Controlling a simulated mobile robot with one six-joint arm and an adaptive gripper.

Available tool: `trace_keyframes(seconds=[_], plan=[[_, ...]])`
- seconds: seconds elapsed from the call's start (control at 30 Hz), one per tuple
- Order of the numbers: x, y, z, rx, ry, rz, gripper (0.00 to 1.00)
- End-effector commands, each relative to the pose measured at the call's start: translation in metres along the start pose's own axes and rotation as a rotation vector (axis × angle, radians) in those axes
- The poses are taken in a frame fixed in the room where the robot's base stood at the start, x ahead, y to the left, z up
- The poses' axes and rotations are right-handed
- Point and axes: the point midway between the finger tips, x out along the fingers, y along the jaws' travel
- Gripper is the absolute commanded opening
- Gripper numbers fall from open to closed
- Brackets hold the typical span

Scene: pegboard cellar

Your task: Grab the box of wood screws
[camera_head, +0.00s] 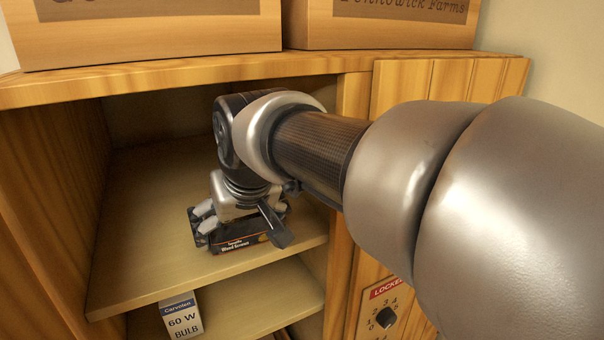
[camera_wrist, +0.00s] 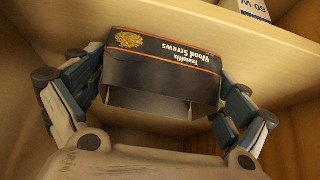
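The box of wood screws (camera_head: 237,244) is dark with an orange stripe and white lettering. It is at the upper shelf inside the wooden cabinet; I cannot tell whether it rests on the shelf or is slightly raised. It also shows in the wrist view (camera_wrist: 165,70), label upside down. My gripper (camera_head: 240,222) reaches into the cabinet from the right and is around the box. In the wrist view my gripper (camera_wrist: 160,88) has fingers against both ends of the box, with no clear gap. My wrist and fingers hide part of the box in the head view.
The upper shelf (camera_head: 145,240) is otherwise clear. A light bulb box (camera_head: 181,318) stands on the lower shelf (camera_head: 250,305). The cabinet's left wall (camera_head: 60,180) and top edge (camera_head: 200,70) frame the opening. Wooden crates (camera_head: 150,35) stand on top.

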Motion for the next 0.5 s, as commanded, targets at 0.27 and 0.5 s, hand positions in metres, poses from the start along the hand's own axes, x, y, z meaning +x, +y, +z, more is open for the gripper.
trace_keyframes(seconds=[0.27, 0.5], plan=[[0.0003, 0.0005, 0.0001, -0.001, 0.000, 0.001, 0.69], [0.0003, 0.0006, 0.0002, -0.001, -0.001, 0.001, 0.53]])
